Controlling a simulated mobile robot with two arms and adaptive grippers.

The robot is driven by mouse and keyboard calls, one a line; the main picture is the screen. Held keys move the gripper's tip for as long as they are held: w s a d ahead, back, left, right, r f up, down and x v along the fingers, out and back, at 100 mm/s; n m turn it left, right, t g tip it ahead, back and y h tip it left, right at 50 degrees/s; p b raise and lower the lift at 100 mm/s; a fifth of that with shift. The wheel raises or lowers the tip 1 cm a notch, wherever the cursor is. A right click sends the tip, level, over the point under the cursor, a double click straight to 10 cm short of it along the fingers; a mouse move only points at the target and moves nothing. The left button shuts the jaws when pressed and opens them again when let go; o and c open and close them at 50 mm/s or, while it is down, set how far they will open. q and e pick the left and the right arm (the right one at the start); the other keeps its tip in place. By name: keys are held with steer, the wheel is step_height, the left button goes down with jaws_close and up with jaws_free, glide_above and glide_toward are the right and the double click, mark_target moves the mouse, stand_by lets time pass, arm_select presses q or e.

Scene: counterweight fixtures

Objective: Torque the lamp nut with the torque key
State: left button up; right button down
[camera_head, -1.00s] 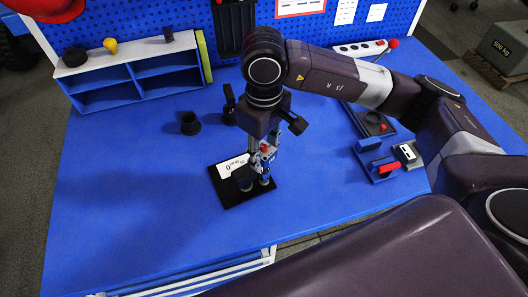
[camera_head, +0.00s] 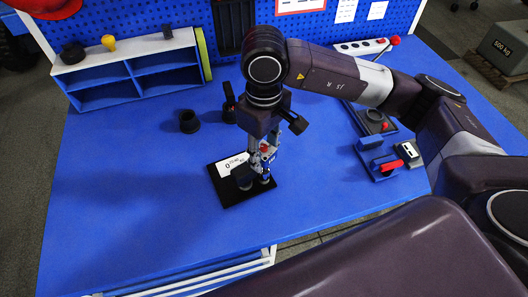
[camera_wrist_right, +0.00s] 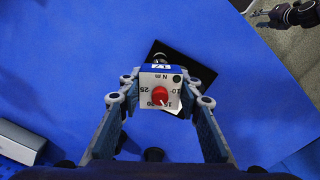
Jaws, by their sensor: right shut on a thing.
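My right gripper (camera_head: 264,160) points down over a black base plate (camera_head: 258,191) with a white label on the front middle of the blue bench. It is shut on the torque key (camera_wrist_right: 158,92), which has a white dial face marked N m and a red knob. The key's red knob (camera_head: 264,149) shows small between the fingers in the head view. A dark round part (camera_head: 243,177) stands on the plate beside the key. The lamp nut, and whether the key sits on it, is hidden under the key and gripper.
A dark cup-like part (camera_head: 189,122) stands behind and left. A blue shelf (camera_head: 135,75) is at the back left. Fixtures with a red handle (camera_head: 387,165) and a white box (camera_head: 408,152) lie to the right. The bench's left front is clear.

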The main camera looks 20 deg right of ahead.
steer(key=shift+f, duration=0.2)
steer(key=shift+b, duration=0.35)
stand_by(0.4)
steer(key=shift+f+m+b, duration=0.1)
steer(key=shift+m+b, duration=0.3)
steer(key=shift+m, duration=0.1)
steer(key=m+b, duration=0.2)
steer(key=m, duration=0.1)
steer(key=shift+m, duration=0.3)
steer(key=shift+m+b, duration=0.3)
steer(key=shift+m, duration=0.8)
